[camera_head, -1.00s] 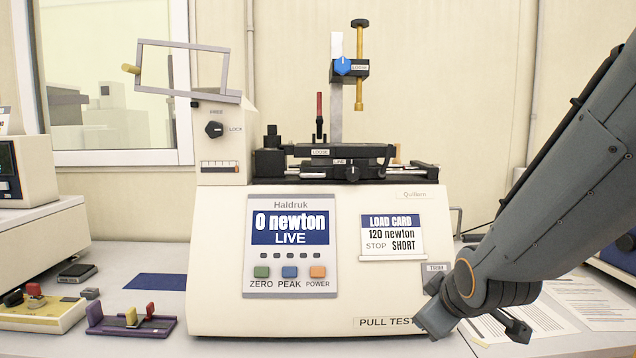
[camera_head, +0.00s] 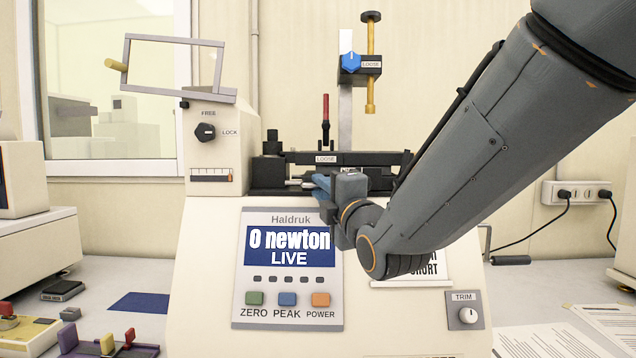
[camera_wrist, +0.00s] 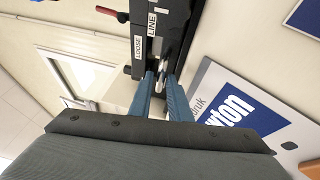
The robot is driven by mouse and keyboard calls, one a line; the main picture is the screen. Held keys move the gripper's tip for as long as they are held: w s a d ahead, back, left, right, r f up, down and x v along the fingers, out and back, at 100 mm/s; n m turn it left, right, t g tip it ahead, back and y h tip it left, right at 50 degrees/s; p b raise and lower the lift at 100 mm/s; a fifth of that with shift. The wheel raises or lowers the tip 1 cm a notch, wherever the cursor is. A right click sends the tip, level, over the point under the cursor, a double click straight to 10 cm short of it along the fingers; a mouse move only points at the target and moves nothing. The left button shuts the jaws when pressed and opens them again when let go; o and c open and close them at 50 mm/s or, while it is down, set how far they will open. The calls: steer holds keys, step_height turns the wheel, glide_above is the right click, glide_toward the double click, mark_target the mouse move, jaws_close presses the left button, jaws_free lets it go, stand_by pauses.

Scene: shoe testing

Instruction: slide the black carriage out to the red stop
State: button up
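A black sliding assembly (camera_head: 372,158), which I take to hold the carriage, sits on top of the cream pull tester and bears a LOOSE label. In the wrist view its black body (camera_wrist: 141,22) shows LOOSE and LINE labels. My gripper (camera_head: 318,184) is at the front of this assembly, above the display. In the wrist view the two blue fingers of my gripper (camera_wrist: 162,80) stand apart, with a pale metal piece at or just beyond their tips. Contact is unclear. A red-handled upright pin (camera_head: 325,107) stands behind; I cannot tell whether it is the red stop.
The display (camera_head: 290,247) reads 0 newton LIVE. A clamp column with a blue knob (camera_head: 351,62) rises behind the slide. A FREE/LOCK knob (camera_head: 205,132) is at left. My arm covers most of the load card (camera_head: 425,273). Papers (camera_head: 560,342) lie at right.

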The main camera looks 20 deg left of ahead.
steer(key=shift+x, duration=1.2)
jaws_close()
steer(key=shift+d, duration=0.1)
